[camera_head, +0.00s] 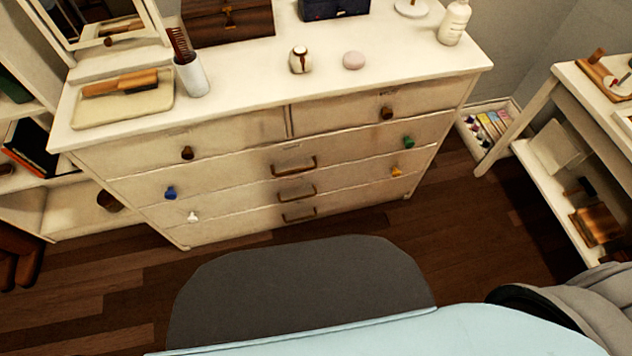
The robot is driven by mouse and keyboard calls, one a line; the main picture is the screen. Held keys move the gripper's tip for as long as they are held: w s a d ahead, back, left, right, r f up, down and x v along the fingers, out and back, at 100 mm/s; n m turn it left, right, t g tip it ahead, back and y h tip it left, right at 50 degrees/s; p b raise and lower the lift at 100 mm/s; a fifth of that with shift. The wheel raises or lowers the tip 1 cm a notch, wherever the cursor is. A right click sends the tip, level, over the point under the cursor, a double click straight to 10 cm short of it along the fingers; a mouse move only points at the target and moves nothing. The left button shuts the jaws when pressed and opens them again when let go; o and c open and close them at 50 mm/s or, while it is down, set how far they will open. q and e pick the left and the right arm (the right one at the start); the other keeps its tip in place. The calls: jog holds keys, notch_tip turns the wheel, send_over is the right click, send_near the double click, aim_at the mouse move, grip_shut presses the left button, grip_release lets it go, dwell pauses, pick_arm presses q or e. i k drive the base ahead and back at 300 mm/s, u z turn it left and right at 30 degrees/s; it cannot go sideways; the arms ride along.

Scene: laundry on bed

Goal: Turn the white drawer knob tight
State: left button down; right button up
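The white drawer knob (192,217) sits at the left end of the bottom drawer of a cream dresser (240,131). It looks small and slightly tilted. Whether it is loose or tight cannot be told from here. A blue knob (170,192) is above it on the left, and a brown knob (187,153) is higher still. On the right side are another brown knob (387,112), a green knob (408,142) and a yellow knob (396,171). The drawers look closed. Neither of my grippers is in view.
The dresser top holds a tray with brushes (122,98), a white cup with a comb (190,75), boxes and a white bottle (454,22). A side table (550,90) stands at right. Wooden floor (480,228) is open before the dresser. A light blue surface (420,335) fills the bottom.

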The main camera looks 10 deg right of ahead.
aim_at(192, 219)
jog(key=u, duration=2.35)
jog(key=i, duration=2.05)
jog(key=z, duration=2.15)
